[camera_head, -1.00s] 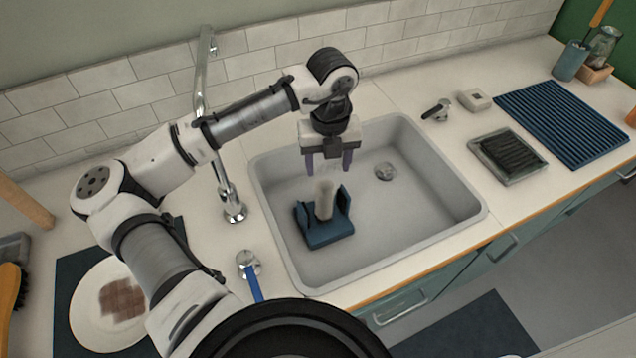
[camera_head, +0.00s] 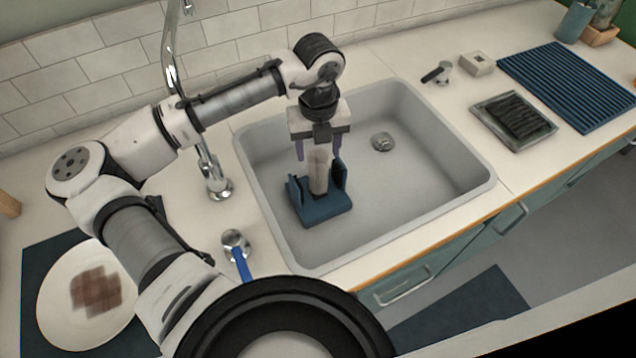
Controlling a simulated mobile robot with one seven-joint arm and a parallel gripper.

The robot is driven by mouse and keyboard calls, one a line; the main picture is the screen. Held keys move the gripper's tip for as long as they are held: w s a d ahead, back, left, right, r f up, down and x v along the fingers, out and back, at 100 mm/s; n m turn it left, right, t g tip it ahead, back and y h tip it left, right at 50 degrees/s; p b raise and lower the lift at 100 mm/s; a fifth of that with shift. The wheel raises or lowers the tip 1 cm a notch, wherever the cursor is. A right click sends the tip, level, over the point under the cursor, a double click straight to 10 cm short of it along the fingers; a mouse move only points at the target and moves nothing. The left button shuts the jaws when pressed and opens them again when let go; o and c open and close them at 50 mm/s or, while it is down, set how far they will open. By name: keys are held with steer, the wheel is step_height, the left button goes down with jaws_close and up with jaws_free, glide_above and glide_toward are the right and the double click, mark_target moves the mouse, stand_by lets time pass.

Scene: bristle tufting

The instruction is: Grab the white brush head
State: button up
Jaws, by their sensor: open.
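The white brush head (camera_head: 319,172) appears as a pale, off-white upright cylinder in a dark blue holder (camera_head: 325,208) with raised side walls. The holder sits on the floor of the grey sink, toward its left side. My gripper (camera_head: 319,155) points down directly over the cylinder, its two purplish fingers open. The fingertips appear to be on either side of the cylinder's upper part. Whether they touch it cannot be told. The cylinder's lower end is hidden in the holder.
The sink (camera_head: 420,215) has raised walls and a drain (camera_head: 382,142). A tray with black bristles (camera_head: 515,118) and a ribbed blue mat (camera_head: 570,85) lie right. A plate (camera_head: 60,310) is at left.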

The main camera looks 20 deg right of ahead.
step_height(320, 180, down, 5)
steer(key=b, duration=0.5)
steer(key=shift+w+f, duration=0.1)
steer(key=shift+w, duration=0.05)
jaws_close()
